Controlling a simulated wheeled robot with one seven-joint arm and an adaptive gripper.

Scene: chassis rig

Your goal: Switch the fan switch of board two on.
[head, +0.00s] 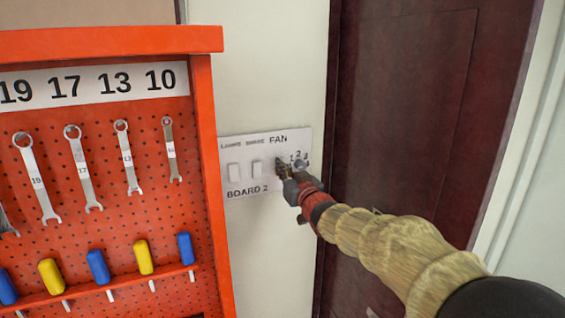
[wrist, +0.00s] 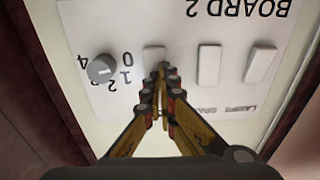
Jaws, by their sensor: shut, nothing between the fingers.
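The white board two panel (head: 247,183) is on the wall, labelled BOARD 2, with FAN printed at its upper right. My gripper (head: 281,166) is shut and empty, its tips in front of the panel below the FAN label. In the wrist view, where the panel appears upside down, my gripper (wrist: 163,72) points at the rocker nearest the knob, the fan switch (wrist: 152,52). The fingers partly hide this switch. I cannot tell whether the tips touch it or which way it is set.
Two other white rockers, one outer (head: 233,172) and one middle (head: 257,168), sit left of the fan switch. A grey numbered knob (wrist: 102,68) is close on its other side. An orange tool rack (head: 213,170) stands left, a dark red door (head: 400,110) right.

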